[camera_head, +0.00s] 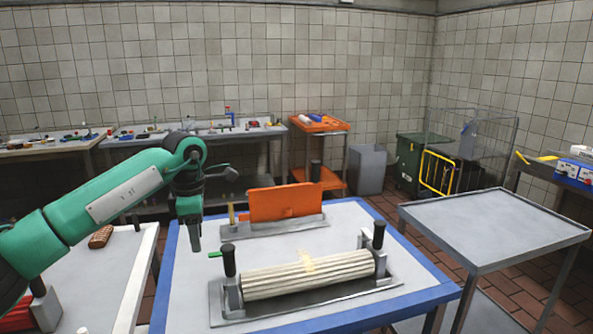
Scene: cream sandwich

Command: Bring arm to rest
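My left arm (105,200) is green and comes in from the left edge, reaching out above the left part of the blue-edged table. My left gripper (196,244) points down at its end, over the table's left side, in front of and left of the orange block. The fingers look narrow and overlap from this side, so I cannot tell whether they are open or shut. I see nothing hanging from them. My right gripper is not in view.
The blue-edged table (185,309) carries a ribbed roller (310,274) with black upright handles and an orange block (285,203) on a grey base. A brown loaf-like item (101,237) lies on the left table. An empty grey table (490,225) stands at right.

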